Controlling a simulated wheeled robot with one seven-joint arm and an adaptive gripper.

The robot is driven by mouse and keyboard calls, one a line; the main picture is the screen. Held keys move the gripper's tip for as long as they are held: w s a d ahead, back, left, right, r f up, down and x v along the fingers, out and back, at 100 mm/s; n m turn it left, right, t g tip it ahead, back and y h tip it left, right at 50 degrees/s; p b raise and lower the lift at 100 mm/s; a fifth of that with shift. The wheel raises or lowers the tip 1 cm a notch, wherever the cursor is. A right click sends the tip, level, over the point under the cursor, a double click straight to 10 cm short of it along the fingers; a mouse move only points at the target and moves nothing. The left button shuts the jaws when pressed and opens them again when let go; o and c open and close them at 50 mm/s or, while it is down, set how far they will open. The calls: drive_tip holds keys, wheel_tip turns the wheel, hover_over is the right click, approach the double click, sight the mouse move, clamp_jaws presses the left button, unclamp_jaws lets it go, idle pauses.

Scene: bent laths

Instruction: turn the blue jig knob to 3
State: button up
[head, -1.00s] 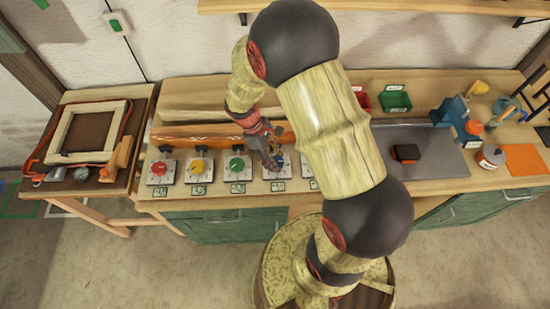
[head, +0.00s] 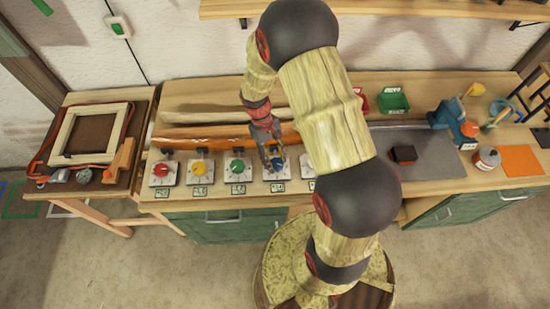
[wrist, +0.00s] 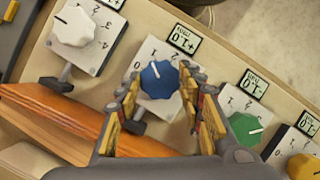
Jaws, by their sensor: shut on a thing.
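The blue jig knob (wrist: 158,80) sits on a white dial plate (wrist: 168,105) with numbers around it. A white mark on the knob points up toward the low numbers, seemingly near 1. My gripper (wrist: 165,88) has one finger on each side of the knob and is shut on it. In the head view my gripper (head: 275,158) reaches down from behind onto the blue knob (head: 278,162), partly covering it. A small display (wrist: 183,38) by the plate reads about +1.0.
The green knob (wrist: 244,127) and white knob (wrist: 74,26) stand close on either side. Yellow (head: 199,169) and red (head: 161,169) knobs continue the row. An orange lath (head: 205,136) lies behind the row, with wooden laths beyond. My forearm crosses the bench to the right.

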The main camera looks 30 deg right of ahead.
drive_tip(key=m+y+p, duration=0.1)
drive_tip(key=m+y, duration=0.1)
drive_tip(key=m, duration=0.2)
drive_tip(key=shift+d+m, duration=0.15)
drive_tip(key=shift+m, duration=0.25)
drive_tip(key=m+y, duration=0.1)
drive_tip(key=m, duration=0.1)
drive_tip(key=m+t+p, duration=0.1)
drive_tip(key=m, duration=0.2)
drive_tip(key=shift+s+d+y, duration=0.15)
drive_tip(key=shift+y, duration=0.25)
drive_tip(key=m+t, duration=0.1)
drive_tip(key=m, duration=0.2)
drive_tip(key=m+t+p, duration=0.1)
drive_tip(key=m, duration=0.1)
drive_tip(key=shift+s+m+y, duration=0.1)
drive_tip(key=shift+m+y, duration=0.3)
drive_tip(key=m+t, duration=0.2)
drive_tip(key=m, duration=0.2)
drive_tip(key=shift+s, duration=0.1)
drive_tip(key=shift+m, duration=0.4)
drive_tip(key=o, duration=1.1)
drive_tip(key=shift+c, duration=0.2)
drive_tip(key=shift+o, duration=0.4)
